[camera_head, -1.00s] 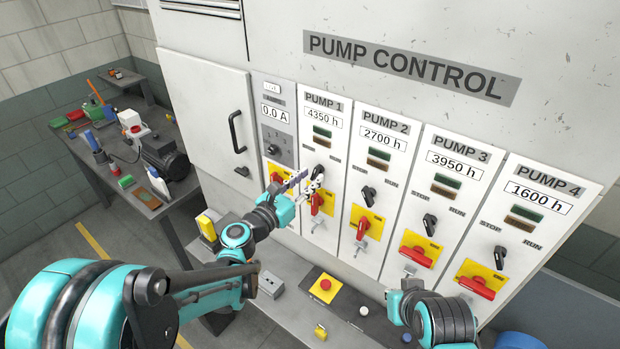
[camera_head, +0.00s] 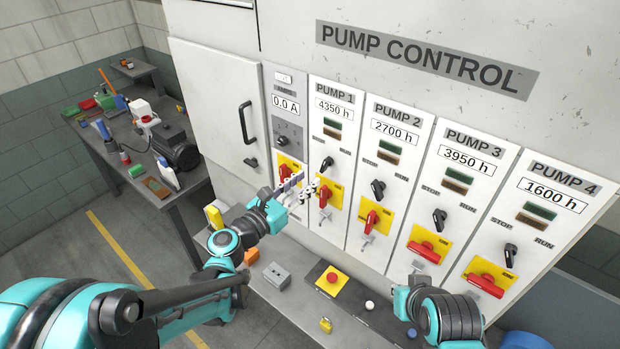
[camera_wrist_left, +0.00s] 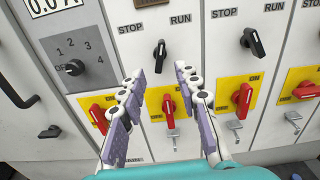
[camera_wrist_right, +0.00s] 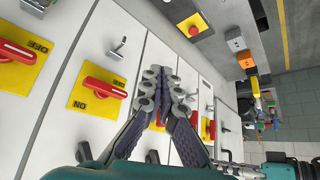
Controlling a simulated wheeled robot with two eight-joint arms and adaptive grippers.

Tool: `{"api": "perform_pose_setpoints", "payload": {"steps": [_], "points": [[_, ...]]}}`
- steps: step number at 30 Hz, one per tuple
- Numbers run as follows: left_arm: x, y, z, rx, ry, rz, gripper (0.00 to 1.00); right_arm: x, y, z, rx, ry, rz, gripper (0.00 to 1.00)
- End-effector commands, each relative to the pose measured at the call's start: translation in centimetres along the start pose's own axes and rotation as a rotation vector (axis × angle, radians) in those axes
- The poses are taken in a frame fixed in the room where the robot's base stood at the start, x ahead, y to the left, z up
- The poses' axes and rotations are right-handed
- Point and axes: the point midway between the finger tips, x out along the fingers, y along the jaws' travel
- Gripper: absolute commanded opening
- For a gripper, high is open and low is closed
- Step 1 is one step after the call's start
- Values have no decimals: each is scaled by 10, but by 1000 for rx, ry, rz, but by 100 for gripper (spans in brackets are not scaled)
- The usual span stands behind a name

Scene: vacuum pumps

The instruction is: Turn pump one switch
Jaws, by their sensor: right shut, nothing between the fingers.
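The pump one switch (camera_head: 327,163) is a small black knob under the STOP and RUN labels of the PUMP 1 panel. In the left wrist view this switch (camera_wrist_left: 159,55) stands nearly upright, unlike the left-tilted pump two knob (camera_wrist_left: 253,42). My left gripper (camera_head: 302,187) is open and empty, slightly below and left of the switch, apart from it. In the left wrist view its fingers lie below the switch, either side of the pump one red handle (camera_wrist_left: 169,108). My right gripper (camera_wrist_right: 165,80) is shut and empty, low in front of the panels.
Red handles on yellow plates sit below the knobs, such as pump three's (camera_head: 428,250). A ledge below carries a red emergency button (camera_head: 332,279), a grey box (camera_head: 277,275) and a yellow padlock (camera_head: 326,324). A cluttered workbench (camera_head: 187,190) stands at left.

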Motion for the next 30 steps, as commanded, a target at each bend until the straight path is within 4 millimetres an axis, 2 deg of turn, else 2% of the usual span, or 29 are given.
{"api": "perform_pose_setpoints", "payload": {"steps": [3, 11, 12, 15, 16, 17, 20, 23, 26, 30], "points": [[-8, 0, 0, 0, 0, 1, 33, 0, 0, 0, 0, 0, 0, 0], [-9, 0, 0, 0, 0, 0, 33, 0, 0, 0, 0, 0, 0, 0], [-9, 0, 0, 0, 0, 0, 33, 0, 0, 0, 0, 0, 0, 3], [-10, -2, -5, 25, 9, -3, 33, 4, 0, 3, 0, 0, 0, 29], [-11, -3, -9, 52, 18, -5, 33, 8, 0, 5, 0, 0, 0, 34], [-12, -5, -15, 89, 31, -10, 33, 12, 0, 8, 0, 0, 0, 34], [-22, -15, -49, 304, 104, -38, 33, 35, 0, 25, 0, 0, 0, 34], [-40, -27, -99, 629, 216, -101, 33, 67, 0, 48, 0, 0, 0, 34], [-66, -36, -152, 984, 336, -198, 33, 98, 0, 70, 0, 0, 0, 34], [-111, -39, -226, 1459, 497, -386, 33, 139, 0, 100, 0, 0, 0, 34]]}}
